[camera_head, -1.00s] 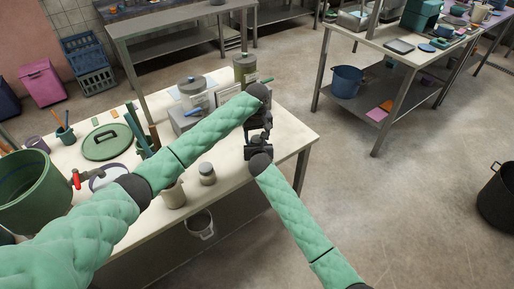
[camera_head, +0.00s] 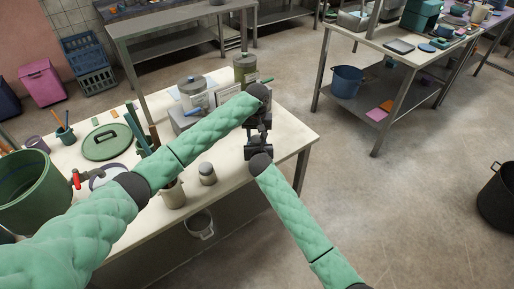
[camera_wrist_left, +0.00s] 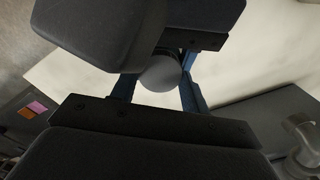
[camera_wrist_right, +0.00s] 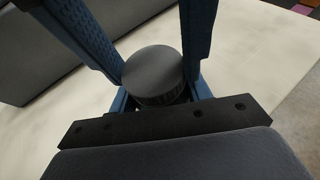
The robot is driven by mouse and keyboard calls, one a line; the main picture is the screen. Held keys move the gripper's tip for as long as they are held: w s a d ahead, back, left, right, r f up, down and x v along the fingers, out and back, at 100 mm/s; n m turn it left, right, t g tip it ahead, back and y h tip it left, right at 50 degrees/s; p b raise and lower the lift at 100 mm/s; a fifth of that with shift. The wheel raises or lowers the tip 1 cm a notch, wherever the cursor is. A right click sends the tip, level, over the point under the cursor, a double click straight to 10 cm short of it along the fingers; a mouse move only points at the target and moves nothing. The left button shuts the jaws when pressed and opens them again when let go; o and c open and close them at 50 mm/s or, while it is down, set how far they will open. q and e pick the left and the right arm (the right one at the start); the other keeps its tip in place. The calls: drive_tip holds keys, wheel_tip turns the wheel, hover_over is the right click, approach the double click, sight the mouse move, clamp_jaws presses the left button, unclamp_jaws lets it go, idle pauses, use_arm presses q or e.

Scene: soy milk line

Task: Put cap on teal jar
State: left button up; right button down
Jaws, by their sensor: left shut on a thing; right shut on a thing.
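My left gripper (camera_head: 260,121) and right gripper (camera_head: 258,147) are close together, facing each other near the table's right end. In the right wrist view a dark grey round cap (camera_wrist_right: 153,72) with a ribbed rim sits between blue fingers, and my right gripper (camera_wrist_right: 162,92) is shut on it. In the left wrist view my left gripper (camera_wrist_left: 158,84) is shut on a smooth grey round thing (camera_wrist_left: 162,74). I cannot tell whether this is the jar or another side of the cap. No teal jar is clearly visible; the grippers hide what lies between them.
The table's right end and the floor beyond look clear.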

use_arm(q)
drive_tip(key=o, duration=1.1)
drive_tip(key=shift+r, duration=0.15)
drive_tip(key=shift+r, duration=2.15)
drive_tip(key=shift+c, duration=0.5)
drive_tip(key=shift+w+r, duration=0.1)
drive_tip(key=shift+r, duration=0.3)
drive_tip(key=shift+r+m, duration=0.5)
drive_tip(key=shift+r, duration=0.9)
